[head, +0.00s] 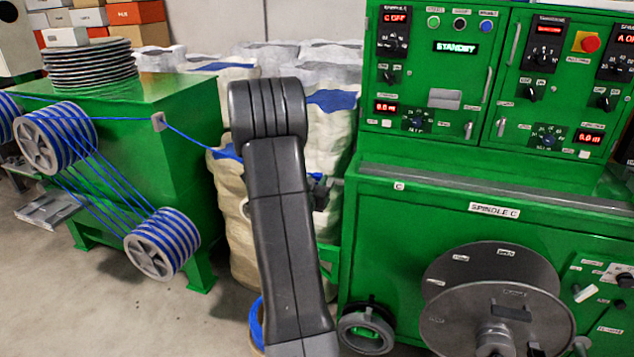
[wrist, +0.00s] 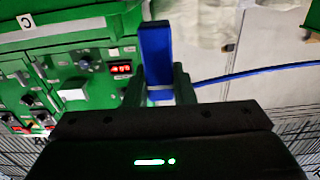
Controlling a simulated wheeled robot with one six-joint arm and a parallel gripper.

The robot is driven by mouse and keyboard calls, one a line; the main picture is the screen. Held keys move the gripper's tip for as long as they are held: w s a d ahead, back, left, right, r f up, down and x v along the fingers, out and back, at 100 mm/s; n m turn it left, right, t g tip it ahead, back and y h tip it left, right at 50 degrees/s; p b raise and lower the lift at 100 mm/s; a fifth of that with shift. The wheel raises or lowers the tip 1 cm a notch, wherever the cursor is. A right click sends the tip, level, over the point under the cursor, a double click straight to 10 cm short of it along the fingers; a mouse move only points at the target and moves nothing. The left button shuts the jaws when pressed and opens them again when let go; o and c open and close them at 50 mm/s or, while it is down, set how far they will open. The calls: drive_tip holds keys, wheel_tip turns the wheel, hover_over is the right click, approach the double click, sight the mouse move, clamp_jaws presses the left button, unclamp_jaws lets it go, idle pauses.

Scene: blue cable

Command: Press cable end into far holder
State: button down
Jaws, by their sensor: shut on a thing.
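In the wrist view, my gripper (wrist: 158,88) has its two dark fingers closed on the blue cable (wrist: 250,73). The cable runs off to the right from the fingers. A blue upright block (wrist: 155,50) shows just beyond the fingertips; I cannot tell whether it is joined to the cable end. In the head view, the cable (head: 190,137) runs from a small grey guide (head: 158,122) on the green stand toward my arm, which hides its end. Only a dark bit of my gripper (head: 320,190) shows right of the arm. I cannot make out the far holder.
A green cabinet (head: 400,255) marked SPINDLE C, with a grey reel (head: 495,315), stands at right below a control panel (head: 455,80). White sacks (head: 335,120) stand behind my arm. At left, a green stand (head: 150,95) carries cable-wound pulleys (head: 165,245).

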drive_tip(key=shift+f+b, duration=2.1)
drive_tip(key=shift+b, duration=0.15)
idle(1.2)
drive_tip(key=c, duration=1.1)
unclamp_jaws()
drive_tip(key=shift+c, duration=0.2)
drive_tip(key=b+v, duration=0.2)
drive_tip(key=v, duration=0.6)
drive_tip(key=shift+r, duration=0.1)
drive_tip(key=shift+p+x, duration=0.9)
drive_tip(key=shift+x, duration=2.5)
